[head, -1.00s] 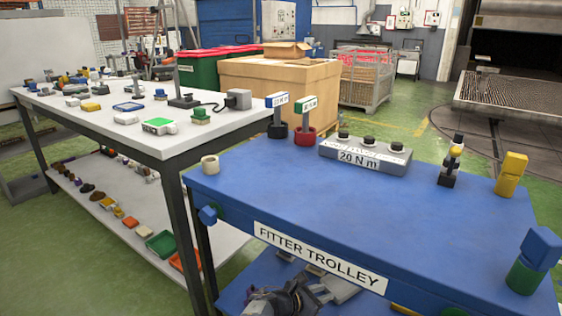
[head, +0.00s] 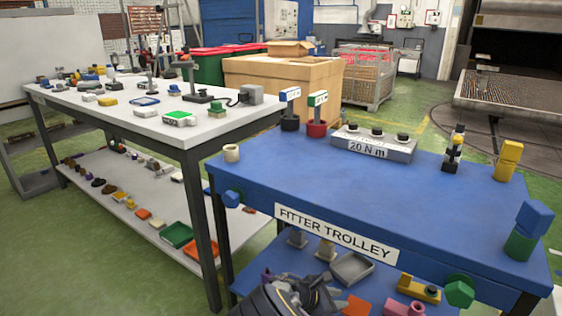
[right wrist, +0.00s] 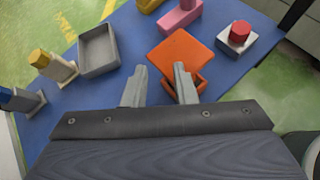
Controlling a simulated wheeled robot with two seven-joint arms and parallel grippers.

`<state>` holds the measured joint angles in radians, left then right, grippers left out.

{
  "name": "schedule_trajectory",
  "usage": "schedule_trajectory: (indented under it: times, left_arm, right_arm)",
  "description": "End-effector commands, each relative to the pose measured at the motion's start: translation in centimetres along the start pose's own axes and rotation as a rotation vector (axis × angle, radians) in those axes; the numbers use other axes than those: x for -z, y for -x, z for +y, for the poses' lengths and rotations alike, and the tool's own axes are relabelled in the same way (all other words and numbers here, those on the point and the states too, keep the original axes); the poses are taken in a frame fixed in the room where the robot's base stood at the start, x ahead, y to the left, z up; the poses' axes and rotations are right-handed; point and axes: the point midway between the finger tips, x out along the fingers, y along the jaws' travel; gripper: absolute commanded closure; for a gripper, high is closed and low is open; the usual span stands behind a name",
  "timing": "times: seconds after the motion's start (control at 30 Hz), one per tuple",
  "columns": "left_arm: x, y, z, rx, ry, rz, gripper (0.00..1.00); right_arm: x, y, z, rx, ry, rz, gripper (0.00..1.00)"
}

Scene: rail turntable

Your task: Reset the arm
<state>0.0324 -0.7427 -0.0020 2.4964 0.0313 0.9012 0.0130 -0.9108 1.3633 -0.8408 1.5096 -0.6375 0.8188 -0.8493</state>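My right gripper (head: 316,290) is at the bottom of the head view, near the lower shelf of the blue fitter trolley (head: 300,180). In the right wrist view its two fingers (right wrist: 159,82) stand apart with nothing between them. My left gripper is not in view.
The lower shelf holds a grey tray (right wrist: 97,50), a pink block (right wrist: 180,18), a red-topped grey block (right wrist: 238,38) and a yellow-topped post (right wrist: 52,66). A white workbench (head: 130,115) with many small items stands at the left. The trolley top's middle is clear.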

Motion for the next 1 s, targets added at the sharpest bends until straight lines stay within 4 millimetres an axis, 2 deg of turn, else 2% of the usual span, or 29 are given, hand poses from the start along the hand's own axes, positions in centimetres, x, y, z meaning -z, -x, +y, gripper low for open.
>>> schedule_trajectory:
  times: [0.2, 0.37, 0.5, 0.67, 1.0]
  left_arm:
    - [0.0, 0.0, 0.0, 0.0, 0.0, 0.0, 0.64]
    - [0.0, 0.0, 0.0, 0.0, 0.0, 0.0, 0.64]
    - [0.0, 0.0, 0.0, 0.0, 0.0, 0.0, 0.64]
    - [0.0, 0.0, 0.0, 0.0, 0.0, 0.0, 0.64]
    - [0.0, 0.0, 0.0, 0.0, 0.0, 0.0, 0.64]
  right_arm:
    - [-2.1, -0.6, -3.4, 0.143, -0.215, 0.164, 0.75]
    - [-4.0, 0.0, -7.0, 0.294, -0.449, 0.337, 0.75]
    - [-6.1, 1.8, -10.5, 0.448, -0.699, 0.513, 0.75]
    - [-8.6, 4.4, -13.7, 0.585, -0.944, 0.677, 0.75]
    - [-14.2, 11.4, -21.0, 0.79, -1.437, 0.973, 0.75]
